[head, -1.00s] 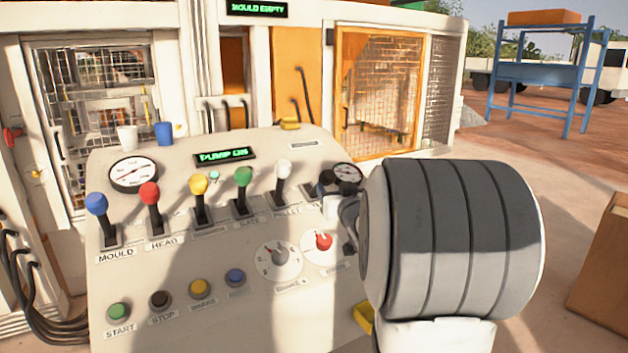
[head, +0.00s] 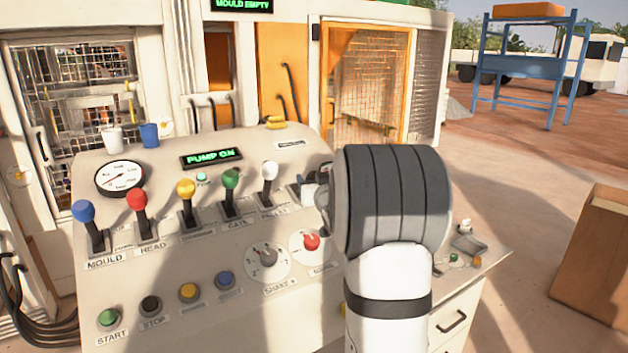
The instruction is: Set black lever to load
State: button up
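The control panel (head: 205,270) carries a row of levers with blue, red, yellow, green and white knobs. At the right end of this row is the black lever (head: 299,182), mostly hidden by my arm; only a small dark part shows beside the white lever (head: 268,172). Its label and its exact position cannot be read. My gripper (head: 318,194) is at the black lever, largely behind my thick grey wrist. Whether its fingers are open, or touch the knob, cannot be seen.
Below the levers are two dials, the red-knobbed one (head: 311,241) close to my arm, and several push buttons. A display (head: 211,158) reads PUMP ON. Cups stand at the panel's back left. A small tray (head: 468,244) lies on the right.

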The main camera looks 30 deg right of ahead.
grip_shut()
dwell(0.4)
jog(key=shift+r, duration=0.1)
jog(key=shift+w+a+r+b, duration=0.1)
jog(key=shift+w+r+b, duration=0.4)
jog(key=shift+w+r, duration=0.15)
jog(key=w+r, duration=0.1)
jog(key=w+r+b, duration=0.1)
jog(key=w, duration=0.3)
jog(key=shift+a+r, duration=0.15)
jog(key=shift+r, duration=0.25)
jog(key=shift+w+a+r+b, duration=0.15)
jog(key=shift+w+b, duration=0.1)
jog(key=shift+w, duration=0.6)
jog(key=shift+w+d+r+b, duration=0.1)
jog(key=shift+w+b, duration=0.1)
jog(key=shift+w, duration=0.65)
